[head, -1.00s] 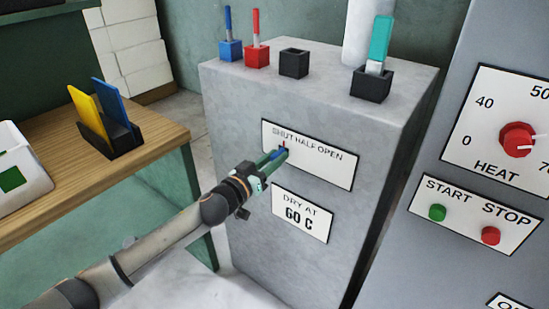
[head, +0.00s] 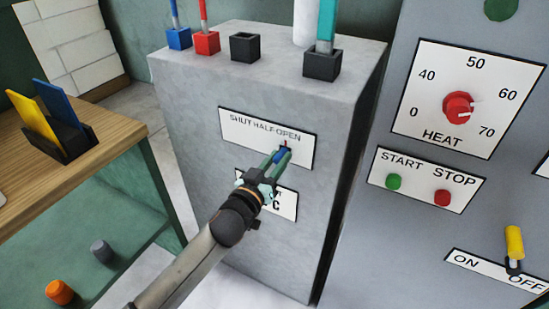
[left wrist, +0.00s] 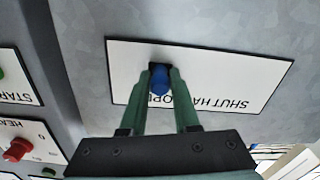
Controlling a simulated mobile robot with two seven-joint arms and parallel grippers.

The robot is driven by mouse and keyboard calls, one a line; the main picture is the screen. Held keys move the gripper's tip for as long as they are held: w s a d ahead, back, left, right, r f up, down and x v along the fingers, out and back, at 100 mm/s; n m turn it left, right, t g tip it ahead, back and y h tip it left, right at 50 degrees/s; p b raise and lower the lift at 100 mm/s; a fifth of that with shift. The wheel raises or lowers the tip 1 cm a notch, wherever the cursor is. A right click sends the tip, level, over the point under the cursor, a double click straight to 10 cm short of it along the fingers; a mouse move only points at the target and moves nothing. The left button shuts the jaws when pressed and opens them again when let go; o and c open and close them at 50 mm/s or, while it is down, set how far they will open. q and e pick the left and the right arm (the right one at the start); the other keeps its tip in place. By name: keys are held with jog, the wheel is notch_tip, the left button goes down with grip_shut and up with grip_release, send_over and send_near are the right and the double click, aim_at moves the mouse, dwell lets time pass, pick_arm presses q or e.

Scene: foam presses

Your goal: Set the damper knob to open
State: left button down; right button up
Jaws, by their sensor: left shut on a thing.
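The damper knob is a small blue lever (head: 281,155) on the white label plate (head: 248,138) reading SHUT HALF OPEN, on the grey cabinet's front. It stands below the word OPEN, at the right part of the plate. My left gripper (head: 284,154) is shut on the knob. In the left wrist view the blue knob (left wrist: 160,82) sits between the two green fingers (left wrist: 160,78). The plate (left wrist: 240,75) shows upside down there, and the knob and fingers partly cover the word OPEN. My right gripper is not in view.
A second plate (head: 288,205) lies below, partly hidden by my left gripper. Small holders, including a black one (head: 322,65), stand on the cabinet (head: 180,90). At right, a grey panel has a red heat knob (head: 458,107), start and stop buttons and a yellow lever (head: 514,243).

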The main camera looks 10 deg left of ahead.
pick_arm(q)
jog(key=c, duration=0.7)
grip_release()
jog(key=shift+s+d, duration=0.1)
jog(key=shift+d, duration=0.25)
jog(key=shift+c, duration=0.2)
jog(key=shift+o, duration=0.4)
jog(key=shift+a, duration=0.1)
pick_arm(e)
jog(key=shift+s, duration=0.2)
pick_arm(q)
jog(key=v, duration=1.2)
jog(key=shift+s+p, duration=0.25)
jog(key=shift+p, duration=0.1)
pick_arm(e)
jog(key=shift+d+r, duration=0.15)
pick_arm(q)
jog(key=shift+a, duration=0.1)
